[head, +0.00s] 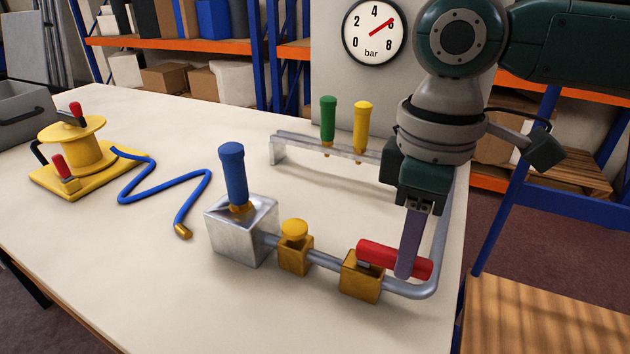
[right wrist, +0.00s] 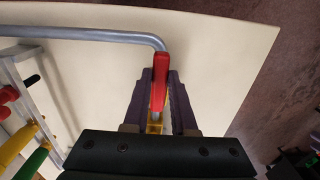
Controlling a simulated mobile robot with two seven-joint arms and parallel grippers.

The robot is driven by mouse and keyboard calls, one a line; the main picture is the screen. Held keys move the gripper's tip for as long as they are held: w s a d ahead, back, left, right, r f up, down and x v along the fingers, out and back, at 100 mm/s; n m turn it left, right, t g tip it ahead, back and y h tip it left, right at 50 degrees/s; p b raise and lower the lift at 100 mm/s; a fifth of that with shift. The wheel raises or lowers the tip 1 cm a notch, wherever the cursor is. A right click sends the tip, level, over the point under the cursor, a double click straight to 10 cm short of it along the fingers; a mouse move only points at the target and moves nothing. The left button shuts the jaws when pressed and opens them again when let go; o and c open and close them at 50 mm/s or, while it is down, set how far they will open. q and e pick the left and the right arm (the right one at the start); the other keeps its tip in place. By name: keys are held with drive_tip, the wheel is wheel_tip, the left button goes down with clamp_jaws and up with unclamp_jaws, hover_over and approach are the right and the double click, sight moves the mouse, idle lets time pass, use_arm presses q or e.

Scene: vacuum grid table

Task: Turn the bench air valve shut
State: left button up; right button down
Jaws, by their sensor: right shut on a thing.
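The bench air valve is a brass-coloured block (head: 361,281) on a grey pipe, with a red lever (head: 381,255) on top. The lever lies roughly along the pipe. My right gripper (head: 407,272) comes down from above and is shut on the lever's right part. In the right wrist view the red lever (right wrist: 160,78) stands between the two purple fingers of my right gripper (right wrist: 157,95). One finger hides part of the lever in the head view. The gauge (head: 373,32) behind has its red needle near 6 bar. My left gripper is not in view.
Along the pipe stand a brass piece with a yellow knob (head: 294,230) and a metal block (head: 240,235) with a blue-handled tool (head: 233,170). A rack (head: 300,141) holds green and yellow tools. A blue hose (head: 150,188) and yellow reel (head: 75,150) lie left.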

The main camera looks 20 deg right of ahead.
idle(0.8)
drive_tip(key=shift+a+r+m+p, duration=0.1)
drive_tip(key=shift+r+m+p, duration=0.15)
drive_tip(key=shift+p, duration=0.6)
drive_tip(key=a+m+p, duration=0.2)
drive_tip(key=m+p, duration=0.2)
drive_tip(key=m, duration=0.1)
drive_tip(key=a+m+p, duration=0.1)
drive_tip(key=m+p, duration=0.4)
drive_tip(key=a+m+p, duration=0.2)
drive_tip(key=m+p, duration=0.2)
drive_tip(key=m, duration=0.1)
drive_tip(key=shift+a+f+p, duration=0.25)
drive_tip(key=shift+a+p, duration=0.1)
drive_tip(key=shift+p, duration=0.05)
drive_tip(key=shift+w+a+m, duration=0.2)
drive_tip(key=shift+w+m, duration=0.05)
drive_tip(key=shift+m, duration=0.9)
